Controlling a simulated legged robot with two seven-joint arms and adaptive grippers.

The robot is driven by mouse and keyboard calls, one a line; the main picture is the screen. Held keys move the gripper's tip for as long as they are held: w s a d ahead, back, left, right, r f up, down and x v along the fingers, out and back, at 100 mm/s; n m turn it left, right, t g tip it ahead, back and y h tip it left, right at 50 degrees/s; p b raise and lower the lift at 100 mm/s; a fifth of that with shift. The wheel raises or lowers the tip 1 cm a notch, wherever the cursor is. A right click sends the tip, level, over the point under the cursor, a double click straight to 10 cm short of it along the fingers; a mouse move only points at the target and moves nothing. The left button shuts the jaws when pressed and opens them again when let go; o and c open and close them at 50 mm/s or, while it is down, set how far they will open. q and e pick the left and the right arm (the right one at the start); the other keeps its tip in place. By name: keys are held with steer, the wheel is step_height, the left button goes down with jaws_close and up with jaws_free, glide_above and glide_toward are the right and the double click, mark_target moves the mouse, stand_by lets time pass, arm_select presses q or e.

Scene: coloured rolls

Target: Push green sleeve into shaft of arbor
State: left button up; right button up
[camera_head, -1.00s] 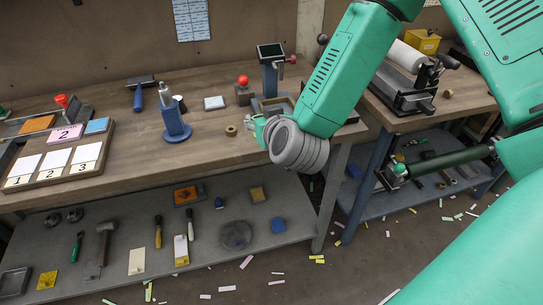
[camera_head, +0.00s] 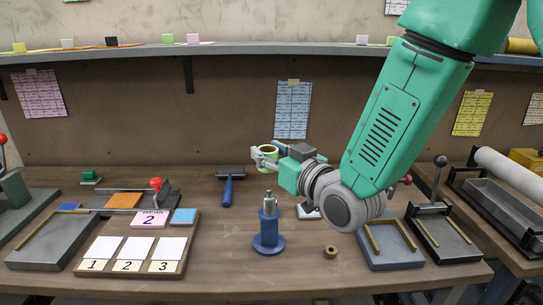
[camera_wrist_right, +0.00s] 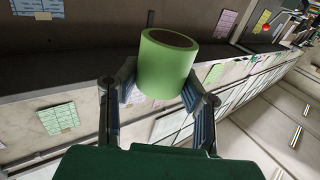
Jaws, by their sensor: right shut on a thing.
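The green sleeve (camera_head: 268,149) is a short, hollow, light green roll. My right gripper (camera_head: 264,158) is shut on it and holds it in the air. In the right wrist view the sleeve (camera_wrist_right: 167,68) sits between the two fingertips (camera_wrist_right: 160,88), its open end showing at the top. The arbor (camera_head: 268,238) is a blue stand on the bench with an upright metal shaft (camera_head: 269,197). In the head view the sleeve shows just above the shaft tip, apart from it. How far apart they are in depth I cannot tell. My left gripper is not in view.
A hammer with a blue handle (camera_head: 228,190) lies behind and left of the arbor. A small brass ring (camera_head: 330,252) lies to its right. A tray with numbered cards (camera_head: 183,262) is at the left, a blue-grey tray (camera_head: 398,262) at the right.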

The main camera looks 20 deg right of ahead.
mark_target(269, 191)
steer(key=shift+d, duration=0.35)
steer(key=shift+f, duration=0.25)
steer(key=shift+a+f+b, duration=0.25)
steer(key=shift+f+b, duration=0.3)
steer(key=shift+a+f+b, duration=0.2)
steer(key=shift+f+b, duration=1)
steer(key=shift+f, duration=0.2)
steer(key=shift+d+f+b, duration=0.4)
steer(key=shift+f+b, duration=0.2)
steer(key=shift+f, duration=0.25)
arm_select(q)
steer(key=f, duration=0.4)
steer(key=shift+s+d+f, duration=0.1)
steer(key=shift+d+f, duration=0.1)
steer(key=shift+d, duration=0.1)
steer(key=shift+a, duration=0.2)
arm_select(e)
steer(key=shift+a+r, duration=0.1)
steer(key=shift+a, duration=0.2)
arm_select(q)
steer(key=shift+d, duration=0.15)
arm_select(e)
steer(key=shift+d, duration=0.35)
steer(key=shift+a, duration=0.35)
